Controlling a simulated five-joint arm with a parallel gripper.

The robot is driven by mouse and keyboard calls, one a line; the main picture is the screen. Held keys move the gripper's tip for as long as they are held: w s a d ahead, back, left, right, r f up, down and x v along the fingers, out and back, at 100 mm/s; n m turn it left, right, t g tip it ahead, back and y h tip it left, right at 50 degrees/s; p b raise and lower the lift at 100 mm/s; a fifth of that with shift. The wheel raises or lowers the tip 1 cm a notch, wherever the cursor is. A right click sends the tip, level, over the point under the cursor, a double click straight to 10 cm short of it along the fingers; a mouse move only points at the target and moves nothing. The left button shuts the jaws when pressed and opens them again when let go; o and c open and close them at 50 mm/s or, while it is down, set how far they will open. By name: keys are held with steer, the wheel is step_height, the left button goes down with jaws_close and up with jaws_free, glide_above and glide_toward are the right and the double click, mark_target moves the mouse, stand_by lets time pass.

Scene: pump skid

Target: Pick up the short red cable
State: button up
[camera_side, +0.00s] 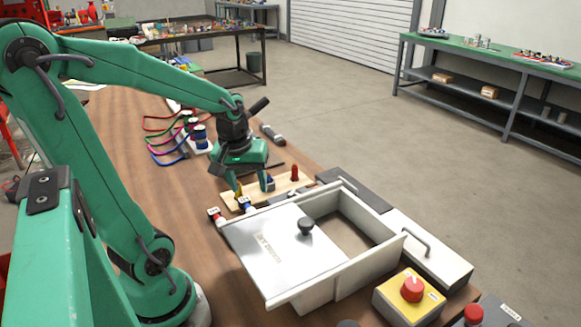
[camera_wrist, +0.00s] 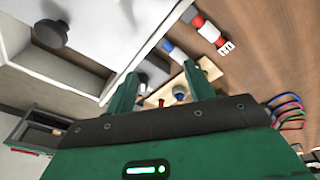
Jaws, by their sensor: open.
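A red cable (camera_side: 158,118) curves at the far left of the bench in the side view, in a row with green, magenta and blue cables. Its ends are partly hidden, and its length is hard to judge. In the wrist view several looped cables (camera_wrist: 287,108) show small at the right edge. My gripper (camera_side: 251,187) points down, open, low over the pegged wooden board, well to the right of and nearer than the cables. Its two fingers also show in the wrist view (camera_wrist: 160,76), apart, with nothing visibly held between them.
The wooden board (camera_side: 236,203) carries a red peg (camera_side: 295,173) and other coloured pieces. Red-and-white (camera_side: 216,215) and blue-and-white (camera_side: 245,204) pieces lie beside a grey box with a knobbed lid (camera_side: 275,245). Spools (camera_side: 200,136) stand by the cables. Bare bench lies left of the board.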

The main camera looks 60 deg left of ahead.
mark_target(222, 220)
steer(key=s+a+f+n, duration=0.1)
steer(key=a+f+n, duration=0.2)
steer(key=s+a+f+n+g, duration=0.1)
steer(key=s+a+f+n, duration=0.1)
steer(key=a+f, duration=0.1)
steer(key=s+a+f+n+g+h, duration=0.1)
steer(key=a+f+n, duration=0.1)
steer(key=a+n, duration=0.1)
steer(key=shift+s+a+f+n, duration=0.3)
steer(key=shift+a+f, duration=0.05)
steer(key=shift+f, duration=0.05)
steer(key=shift+f, duration=0.15)
steer(key=shift+f, duration=1.15)
steer(key=shift+f, duration=0.15)
steer(key=shift+f, duration=2.45)
steer(key=c, duration=1)
